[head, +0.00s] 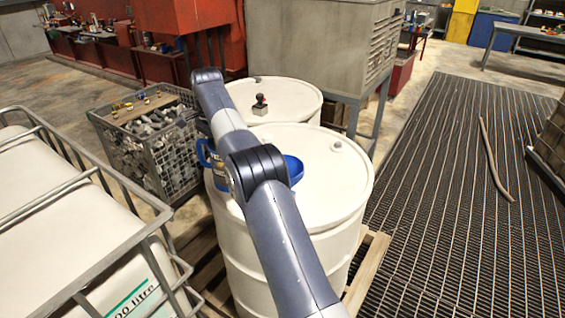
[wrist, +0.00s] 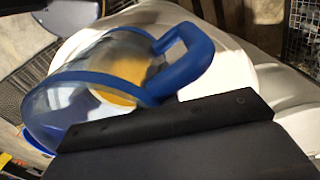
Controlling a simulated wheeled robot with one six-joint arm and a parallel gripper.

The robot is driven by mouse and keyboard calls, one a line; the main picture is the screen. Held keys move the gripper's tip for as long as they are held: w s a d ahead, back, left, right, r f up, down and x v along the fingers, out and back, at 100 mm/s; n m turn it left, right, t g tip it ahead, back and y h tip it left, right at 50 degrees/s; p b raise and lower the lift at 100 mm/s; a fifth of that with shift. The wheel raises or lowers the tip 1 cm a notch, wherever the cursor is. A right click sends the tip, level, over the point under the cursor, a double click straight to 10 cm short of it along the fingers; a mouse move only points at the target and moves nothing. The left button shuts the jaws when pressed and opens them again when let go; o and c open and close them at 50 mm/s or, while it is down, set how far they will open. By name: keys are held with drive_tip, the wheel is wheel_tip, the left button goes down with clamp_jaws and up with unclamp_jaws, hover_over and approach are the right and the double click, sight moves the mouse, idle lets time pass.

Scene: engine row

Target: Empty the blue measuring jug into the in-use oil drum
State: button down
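The measuring jug (wrist: 110,75) shows large in the wrist view, with a clear body, blue rim, blue handle and a yellow-orange patch seen through its wall. Its handle lies close to the dark edge of my gripper (wrist: 170,120). I cannot see both fingertips or whether they close on the handle. In the head view my arm covers most of the jug, and a blue handle (head: 204,153) shows left of it. A blue rounded piece (head: 294,170) shows right of the arm, over the near white drum (head: 335,190); I cannot tell whether it belongs to the jug.
A second white drum (head: 300,95) stands behind, with a small dark-red knobbed object (head: 260,104) on its lid. A caged white tank (head: 60,200) is at left, and a wire basket of parts (head: 150,150) is beyond it.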

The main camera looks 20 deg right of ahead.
drive_tip(key=shift+r, duration=0.15)
drive_tip(key=s+d+r+t+y, duration=0.4)
drive_tip(key=d+r+t+y, duration=0.1)
drive_tip(key=r, duration=0.4)
drive_tip(key=shift+s+r+t+y, duration=0.2)
drive_tip(key=shift+t+y, duration=0.5)
drive_tip(key=shift+y, duration=0.4)
drive_tip(key=shift+s+d+t+y, duration=0.2)
drive_tip(key=shift+s+t+y, duration=0.05)
drive_tip(key=shift+t+y, duration=0.25)
drive_tip(key=shift+b, duration=0.35)
drive_tip(key=shift+s+d+r+y+b, duration=0.15)
drive_tip(key=shift+r+y+b, duration=0.2)
drive_tip(key=shift+b, duration=0.15)
drive_tip(key=shift+d+r+t+b, duration=0.1)
drive_tip(key=shift+r+t+b, duration=0.2)
drive_tip(key=shift+t, duration=0.1)
drive_tip(key=shift+s+d+r+t+y+b, duration=0.55)
drive_tip(key=shift+r+t+y+b, duration=0.3)
drive_tip(key=shift+b, duration=1.05)
idle(0.5)
